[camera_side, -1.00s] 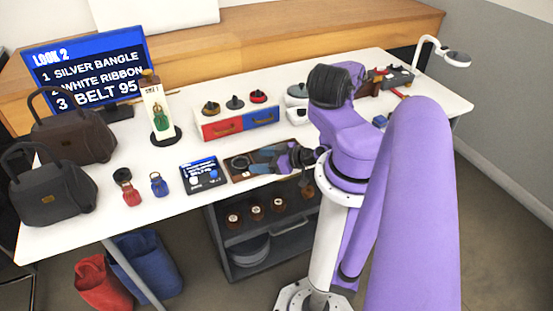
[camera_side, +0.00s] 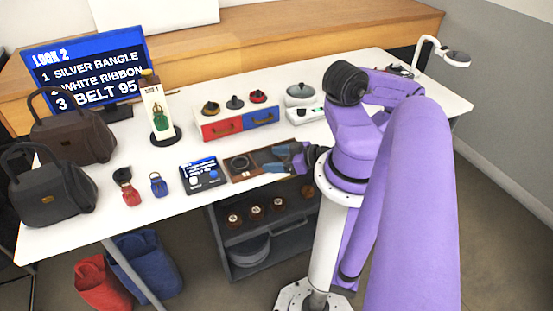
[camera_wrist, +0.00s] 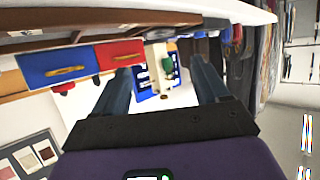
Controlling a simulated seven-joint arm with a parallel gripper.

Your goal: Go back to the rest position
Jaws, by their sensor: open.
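My gripper (camera_side: 270,160) is open, with its two blue-grey fingers apart and nothing between them. In the side view it hangs close over the right part of the dark wooden tray (camera_side: 232,174) near the table's front edge; I cannot tell whether it touches it. A dark ring (camera_side: 240,163) lies on the tray's left part. In the wrist view the fingers (camera_wrist: 162,75) point across the tabletop toward the screen (camera_wrist: 148,100) and the display stand with a green item (camera_wrist: 168,67).
The drawer unit (camera_side: 222,130) with red and blue fronts stands behind the tray. A small tablet (camera_side: 204,174) lies left of it. Two dark bags (camera_side: 52,198) stand at the far left. A lamp (camera_side: 455,58) is at the back right. Shelves (camera_side: 265,232) sit below the table edge.

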